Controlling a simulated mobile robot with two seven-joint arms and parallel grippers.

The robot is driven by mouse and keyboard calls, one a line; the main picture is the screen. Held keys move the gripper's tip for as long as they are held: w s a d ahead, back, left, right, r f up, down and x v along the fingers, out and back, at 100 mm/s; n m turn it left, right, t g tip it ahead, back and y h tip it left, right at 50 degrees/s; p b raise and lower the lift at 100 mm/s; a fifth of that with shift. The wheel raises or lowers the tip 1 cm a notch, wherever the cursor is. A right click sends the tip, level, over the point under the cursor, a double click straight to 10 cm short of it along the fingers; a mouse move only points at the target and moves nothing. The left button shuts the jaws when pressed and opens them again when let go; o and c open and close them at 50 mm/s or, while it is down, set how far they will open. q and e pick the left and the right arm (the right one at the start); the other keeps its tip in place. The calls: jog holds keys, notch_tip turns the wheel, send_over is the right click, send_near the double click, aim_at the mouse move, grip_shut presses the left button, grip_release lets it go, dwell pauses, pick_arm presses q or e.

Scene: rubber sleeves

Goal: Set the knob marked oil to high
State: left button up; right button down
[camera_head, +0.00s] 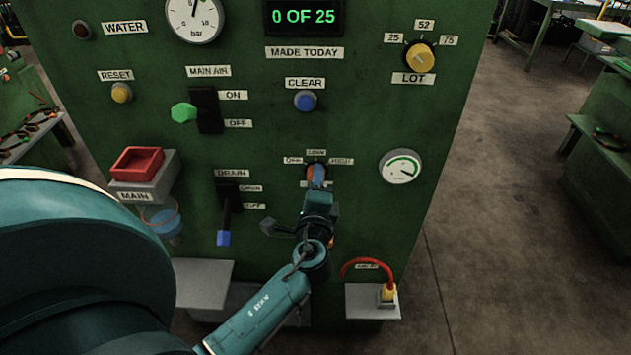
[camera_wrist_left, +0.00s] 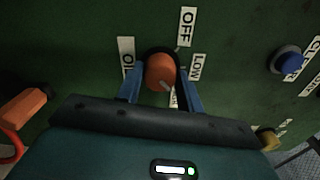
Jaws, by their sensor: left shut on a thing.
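The orange oil knob (camera_wrist_left: 160,70) sits on the green panel, with the OIL label (camera_wrist_left: 126,58) beside it. My left gripper (camera_wrist_left: 161,88) is shut on the knob, one blue finger on each side. A pale line on the knob points to the lower right in the wrist view, towards a label partly hidden by a finger. The OFF (camera_wrist_left: 187,27) and LOW (camera_wrist_left: 197,67) labels show clearly there. In the head view the knob (camera_head: 311,169) is mostly hidden by my left gripper (camera_head: 318,177), and the HIGH label (camera_head: 341,161) is at its upper right. My right gripper is out of view.
A blue CLEAR button (camera_head: 305,100) is above the knob and a gauge (camera_head: 401,166) to its right. The drain lever (camera_head: 225,215) hangs at the left. A red cable (camera_head: 362,264) arches over a shelf at lower right. Open floor lies right of the panel.

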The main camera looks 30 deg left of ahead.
pick_arm(q)
jog(key=shift+r, duration=0.1)
jog(key=o, duration=1)
